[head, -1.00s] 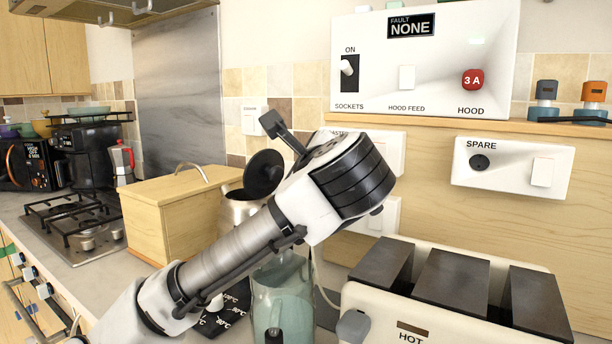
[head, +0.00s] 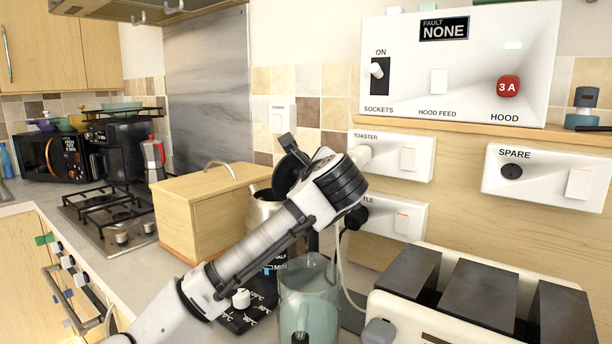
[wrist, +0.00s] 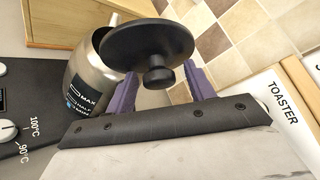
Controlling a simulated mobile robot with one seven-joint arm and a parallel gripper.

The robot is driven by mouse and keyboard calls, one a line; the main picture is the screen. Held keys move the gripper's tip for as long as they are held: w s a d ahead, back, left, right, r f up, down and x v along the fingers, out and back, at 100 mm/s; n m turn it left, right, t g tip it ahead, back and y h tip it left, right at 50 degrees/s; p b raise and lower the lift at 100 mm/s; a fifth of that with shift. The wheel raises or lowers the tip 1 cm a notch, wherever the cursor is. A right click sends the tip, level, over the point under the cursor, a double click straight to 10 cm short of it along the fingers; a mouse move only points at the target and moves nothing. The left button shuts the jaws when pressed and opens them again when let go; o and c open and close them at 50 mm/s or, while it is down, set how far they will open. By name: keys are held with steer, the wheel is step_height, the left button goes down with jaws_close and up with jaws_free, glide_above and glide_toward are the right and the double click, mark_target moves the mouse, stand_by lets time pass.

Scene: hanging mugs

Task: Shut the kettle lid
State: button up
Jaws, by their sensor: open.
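The silver kettle (head: 262,212) with a dark handle stands on the counter, partly hidden behind my arm in the head view. Its round black lid (head: 287,175) is raised, tilted up above the body. In the wrist view, the kettle body (wrist: 90,75) with its MAX and HALF marks is at the left. The lid (wrist: 130,45) is in the upper middle, its knob (wrist: 158,78) facing the camera. My gripper (wrist: 163,88) is open, with purple fingers either side of the knob and tips near the lid's rim. I cannot tell whether they touch it.
A wooden box (head: 200,212) stands left of the kettle. A glass jug (head: 310,295) and a white toaster (head: 470,310) are in front and right. A temperature dial panel (head: 245,315) lies below my arm. The TOASTER socket (wrist: 285,105) is close to my gripper's right.

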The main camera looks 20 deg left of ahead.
jaws_close()
stand_by(0.4)
steer(key=shift+w, duration=0.1)
